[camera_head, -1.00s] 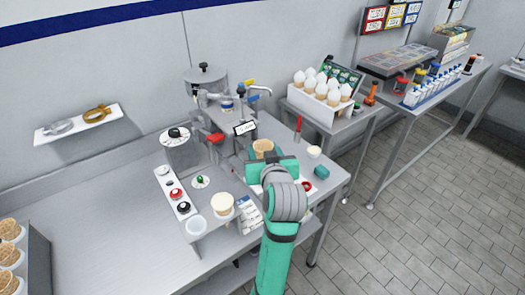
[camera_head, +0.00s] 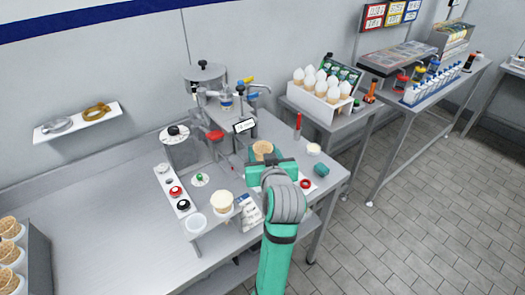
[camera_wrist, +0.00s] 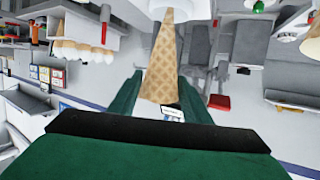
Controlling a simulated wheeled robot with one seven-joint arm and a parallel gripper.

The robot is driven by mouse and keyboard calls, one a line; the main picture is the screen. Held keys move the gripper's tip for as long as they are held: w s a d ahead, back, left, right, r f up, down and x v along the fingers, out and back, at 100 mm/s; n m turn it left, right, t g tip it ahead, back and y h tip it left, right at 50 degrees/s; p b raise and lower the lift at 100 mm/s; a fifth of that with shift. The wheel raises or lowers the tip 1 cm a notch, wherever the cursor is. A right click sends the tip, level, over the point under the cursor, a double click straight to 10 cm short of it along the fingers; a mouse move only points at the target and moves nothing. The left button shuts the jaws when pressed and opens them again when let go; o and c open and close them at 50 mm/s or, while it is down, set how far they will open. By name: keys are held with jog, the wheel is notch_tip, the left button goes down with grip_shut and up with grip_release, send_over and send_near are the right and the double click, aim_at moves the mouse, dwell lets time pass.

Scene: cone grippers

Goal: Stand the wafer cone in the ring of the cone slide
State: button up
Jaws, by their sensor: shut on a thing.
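The wafer cone (camera_head: 263,147) is tan with a grid pattern. In the head view its wide top shows just beyond my gripper (camera_head: 270,168). In the wrist view the cone (camera_wrist: 164,65) stands between the green fingers of my gripper (camera_wrist: 162,98), its wide end near the fingers and its narrow end toward the picture's top edge. My gripper is shut on it. A white round part (camera_wrist: 178,9) lies behind the narrow end in the wrist view. I cannot make out the cone slide's ring for certain; my gripper and arm cover part of the counter there.
The steel dispensing machine (camera_head: 215,110) stands behind and left of my gripper. A small white cup (camera_head: 313,149) and a red ring (camera_head: 305,184) are to its right. A box of topped cones (camera_head: 320,100) is at the back right. The left counter (camera_head: 100,225) is largely clear.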

jog(key=shift+f, duration=4)
jog(key=o, duration=0.8)
jog(key=v, duration=1.1)
jog(key=shift+f, duration=0.1)
